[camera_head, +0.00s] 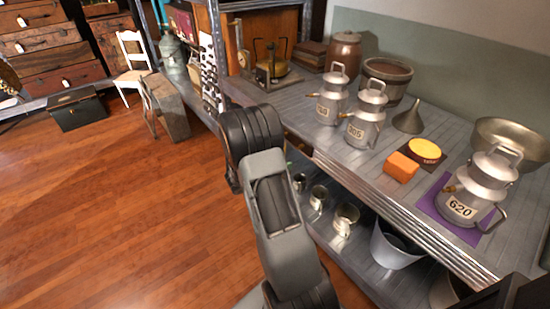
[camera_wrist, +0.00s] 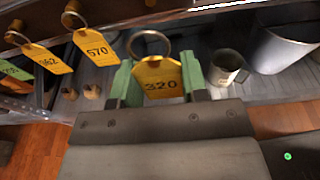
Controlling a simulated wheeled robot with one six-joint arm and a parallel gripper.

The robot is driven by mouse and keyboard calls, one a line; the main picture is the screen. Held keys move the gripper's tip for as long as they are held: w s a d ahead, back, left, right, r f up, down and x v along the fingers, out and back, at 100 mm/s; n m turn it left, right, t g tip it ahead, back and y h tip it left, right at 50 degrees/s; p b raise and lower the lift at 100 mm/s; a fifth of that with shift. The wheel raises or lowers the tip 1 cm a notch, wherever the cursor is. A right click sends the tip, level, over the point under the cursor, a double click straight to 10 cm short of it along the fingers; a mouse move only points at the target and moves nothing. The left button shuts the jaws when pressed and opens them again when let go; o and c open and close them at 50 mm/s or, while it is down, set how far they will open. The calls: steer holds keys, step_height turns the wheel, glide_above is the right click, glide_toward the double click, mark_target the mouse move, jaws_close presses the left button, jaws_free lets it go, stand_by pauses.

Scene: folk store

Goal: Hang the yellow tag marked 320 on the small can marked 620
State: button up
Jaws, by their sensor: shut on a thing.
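In the wrist view, my gripper (camera_wrist: 157,80) has green fingertips shut on the yellow tag marked 320 (camera_wrist: 158,70). The tag faces the camera, with its metal ring standing above the fingertips. In the head view, the small metal can marked 620 (camera_head: 480,188) stands upright on a purple mat (camera_head: 428,204) at the right end of the shelf top. It has a lid, a top handle and a side handle. My arm reaches toward the shelf's left part, well away from this can. My fingertips and the held tag are hidden in the head view.
Two similar cans, one marked 305 (camera_head: 365,115), stand farther left. A funnel (camera_head: 409,119), orange block (camera_head: 401,167), yellow disc (camera_head: 424,149) and wide bowl (camera_head: 511,134) are near the 620 can. In the wrist view, tags 570 (camera_wrist: 96,48) and 862 (camera_wrist: 44,57) hang left of my gripper.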

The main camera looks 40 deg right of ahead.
steer(key=d+f+b, duration=0.1)
steer(key=d, duration=0.6)
steer(key=shift+s+b, duration=0.25)
steer(key=shift+b, duration=0.15)
stand_by(0.3)
steer(key=shift+s+d+f, duration=0.1)
stand_by(0.5)
